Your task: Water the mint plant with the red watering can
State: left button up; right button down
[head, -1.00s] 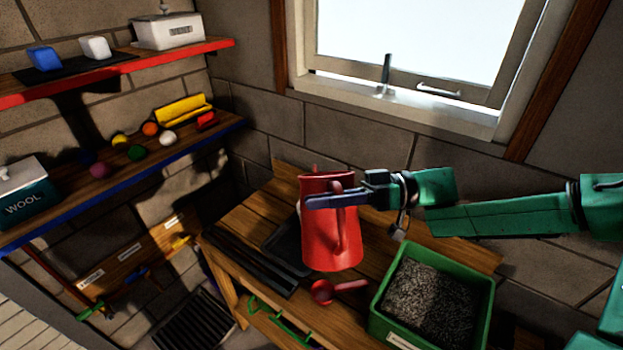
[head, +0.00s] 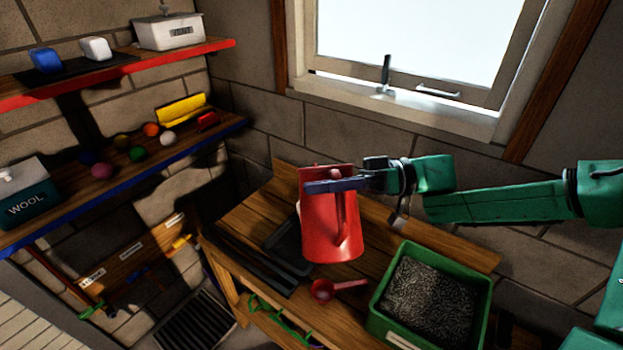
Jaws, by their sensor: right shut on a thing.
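The red watering can (head: 330,235) is in the middle of the head view, over the wooden bench (head: 245,215). My right gripper (head: 335,186) reaches in from the right and is shut on the can's handle near its top. The can is close to upright with a slight tilt. It hides part of the bench and a dark tray (head: 284,247) behind it. I cannot make out the mint plant. My left gripper is not in view.
A green bin of grey granules (head: 392,297) stands on the bench at the right. A red scoop (head: 325,290) lies in front of the can. Shelves with coloured balls (head: 102,171) and boxes are at the left. A window (head: 400,45) is behind.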

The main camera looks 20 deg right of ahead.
jog(key=shift+r, duration=0.15)
jog(key=shift+w+r+m+p, duration=0.25)
jog(key=shift+w+r, duration=0.15)
jog(key=shift+r, duration=0.2)
jog(key=shift+w+r+m+p, duration=0.25)
jog(key=shift+w+r, duration=0.1)
jog(key=shift+r, duration=0.2)
dwell(0.8)
jog(key=shift+w+d+r+m+p, duration=0.1)
jog(key=shift+w+r+m+p, duration=0.15)
jog(key=shift+w+r, duration=0.25)
jog(key=shift+w+d+r+m+p, duration=0.1)
jog(key=shift+w+r+m+p, duration=0.15)
jog(key=shift+r, duration=0.45)
dwell(0.4)
jog(key=shift+w+r+m+p, duration=0.3)
jog(key=shift+w+r, duration=0.1)
jog(key=shift+r, duration=0.15)
jog(key=shift+w+r+m+p, duration=0.25)
jog(key=shift+w+r, duration=0.1)
jog(key=shift+r, duration=0.2)
dwell(0.6)
